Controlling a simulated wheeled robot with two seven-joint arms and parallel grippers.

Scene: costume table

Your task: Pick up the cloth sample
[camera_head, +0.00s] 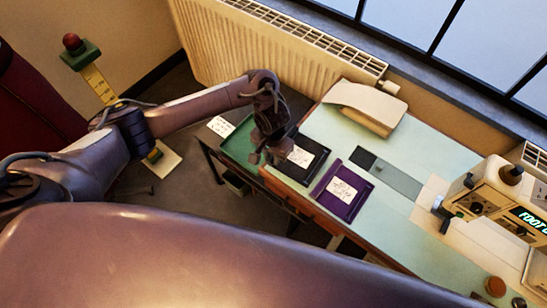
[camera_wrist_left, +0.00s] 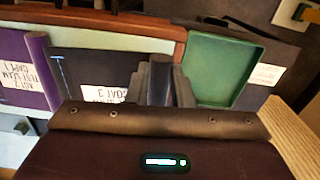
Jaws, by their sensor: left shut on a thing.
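A dark cloth sample (camera_head: 284,168) with a white handwritten label lies at the table's left end. It also shows in the left wrist view (camera_wrist_left: 75,72), label upside down. My left gripper (camera_head: 265,155) is at its left edge, fingers pointing down. In the left wrist view the fingers (camera_wrist_left: 160,68) are close together at the sample's edge, shut on it; they hide the gripped part. I cannot tell whether the sample is lifted. A purple sample (camera_head: 327,203) with a label lies to its right, apart from it. My right gripper is not in view.
A shallow green tray (camera_head: 236,150) is just left of the gripper. A cream padded block (camera_head: 370,105) stands at the back by the radiator (camera_head: 290,50). A sewing machine (camera_head: 490,195) stands at the right. The pale table top between is mostly clear.

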